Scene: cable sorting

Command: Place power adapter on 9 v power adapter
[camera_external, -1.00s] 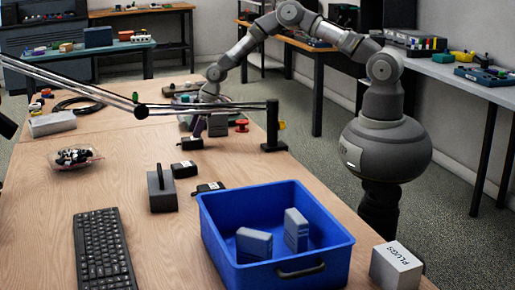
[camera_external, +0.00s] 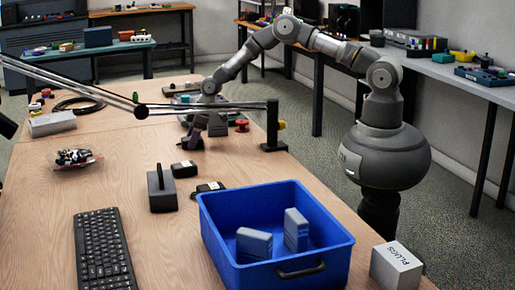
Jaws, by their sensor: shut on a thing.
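My gripper (camera_external: 196,132) is at the far right part of the wooden table, pointing down. It is shut on a dark power adapter (camera_external: 190,142), which looks tilted and close to the tabletop. Whether it still touches the table I cannot tell. A second black adapter (camera_external: 184,169) lies on the table in front of it, apart from the gripper. A third black adapter (camera_external: 209,188) lies nearer, beside the blue bin, with small white marks. The labels are too small to read, so I cannot tell which is the 9 V one.
A blue bin (camera_external: 214,238) holds two grey blocks. A dark box with an upright handle (camera_external: 162,190) stands left of the adapters. A lamp arm (camera_external: 200,107) crosses near my gripper. A keyboard (camera_external: 103,250) and a PLUGS box (camera_external: 396,268) are in front.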

